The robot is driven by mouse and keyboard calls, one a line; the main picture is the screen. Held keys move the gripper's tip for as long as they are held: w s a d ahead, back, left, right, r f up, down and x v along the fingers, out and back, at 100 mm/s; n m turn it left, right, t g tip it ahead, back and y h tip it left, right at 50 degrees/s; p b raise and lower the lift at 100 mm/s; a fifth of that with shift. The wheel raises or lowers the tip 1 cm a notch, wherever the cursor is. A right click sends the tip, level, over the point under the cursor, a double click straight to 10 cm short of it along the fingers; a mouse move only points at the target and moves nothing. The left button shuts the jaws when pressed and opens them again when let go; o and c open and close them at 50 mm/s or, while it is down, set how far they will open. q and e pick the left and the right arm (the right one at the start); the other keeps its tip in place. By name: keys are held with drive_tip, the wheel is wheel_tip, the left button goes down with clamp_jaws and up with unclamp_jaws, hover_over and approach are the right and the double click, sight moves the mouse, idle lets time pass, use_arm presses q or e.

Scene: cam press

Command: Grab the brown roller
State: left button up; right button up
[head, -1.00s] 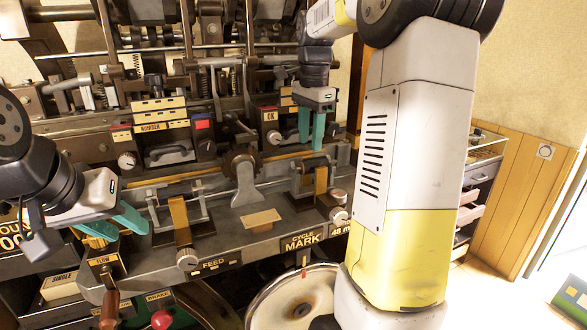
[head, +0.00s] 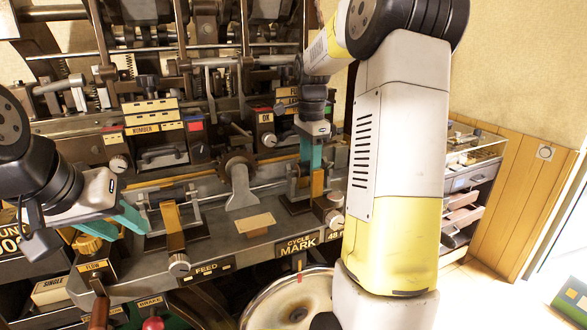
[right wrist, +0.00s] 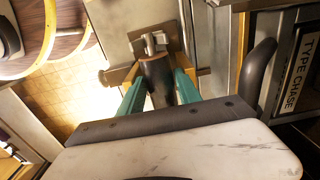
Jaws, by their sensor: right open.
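The brown roller (right wrist: 157,80) shows in the right wrist view as a dark brown cylinder with a metal fitting at its far end. My right gripper (right wrist: 159,88) is open, with one teal finger on each side of the roller; I cannot tell whether they touch it. In the head view my right gripper (head: 310,155) points down at the right-hand bracket of the press and hides most of the roller there. My left gripper (head: 103,226) is open at the left, beside a brass knob (head: 88,244) above the FLOW block.
A dark roller in a bracket (head: 172,197) sits left of centre on the press bed. A tan card (head: 255,223) lies mid-bed. A handwheel (head: 295,305) stands below the front edge. A TYPE CHASE panel (right wrist: 303,65) and dark handle (right wrist: 258,72) are close by on the right.

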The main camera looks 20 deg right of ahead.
drive_tip(key=shift+c, duration=0.4)
clamp_jaws()
drive_tip(key=shift+r, duration=0.15)
